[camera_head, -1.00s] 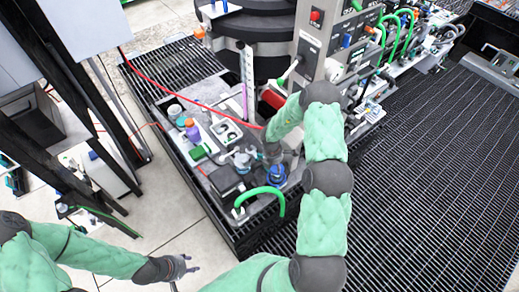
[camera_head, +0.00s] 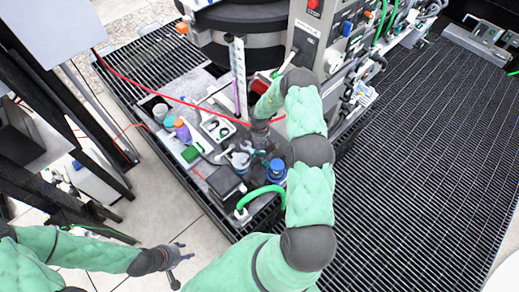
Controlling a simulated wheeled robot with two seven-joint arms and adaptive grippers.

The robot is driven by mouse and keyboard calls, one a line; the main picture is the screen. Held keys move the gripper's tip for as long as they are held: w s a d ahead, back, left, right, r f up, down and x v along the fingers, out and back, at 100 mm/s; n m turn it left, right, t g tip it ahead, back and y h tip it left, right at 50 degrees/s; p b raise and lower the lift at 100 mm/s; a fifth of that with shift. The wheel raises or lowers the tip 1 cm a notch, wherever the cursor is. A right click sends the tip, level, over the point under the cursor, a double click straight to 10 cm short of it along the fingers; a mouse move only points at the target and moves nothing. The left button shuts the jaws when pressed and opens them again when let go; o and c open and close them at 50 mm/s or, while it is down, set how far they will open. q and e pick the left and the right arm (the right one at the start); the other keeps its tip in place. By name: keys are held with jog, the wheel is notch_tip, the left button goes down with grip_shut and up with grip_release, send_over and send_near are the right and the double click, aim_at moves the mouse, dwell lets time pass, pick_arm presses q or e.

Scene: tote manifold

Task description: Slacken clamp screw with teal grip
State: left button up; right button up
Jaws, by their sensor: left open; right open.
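A small grey-teal fitting (camera_head: 240,159) with a pale handle stands on the grey work deck (camera_head: 199,175). It may be the clamp screw, but it is too small to tell, and I cannot make out a clear teal grip. My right gripper (camera_head: 259,143) points down just beside and behind this fitting and partly hides the area. It is open, and I cannot tell whether it touches anything. My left gripper (camera_head: 179,256) is open and empty, low over the tiled floor at the lower left, well away from the deck.
A blue knob (camera_head: 276,171) and a green hose (camera_head: 262,193) sit close to the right arm. A purple bottle (camera_head: 182,131) and a grey jar (camera_head: 160,112) stand on the left. A red hose (camera_head: 170,96) crosses the deck. Black grating (camera_head: 420,150) on the right is clear.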

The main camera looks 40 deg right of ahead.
jog(key=shift+f, duration=2.25)
grip_shut()
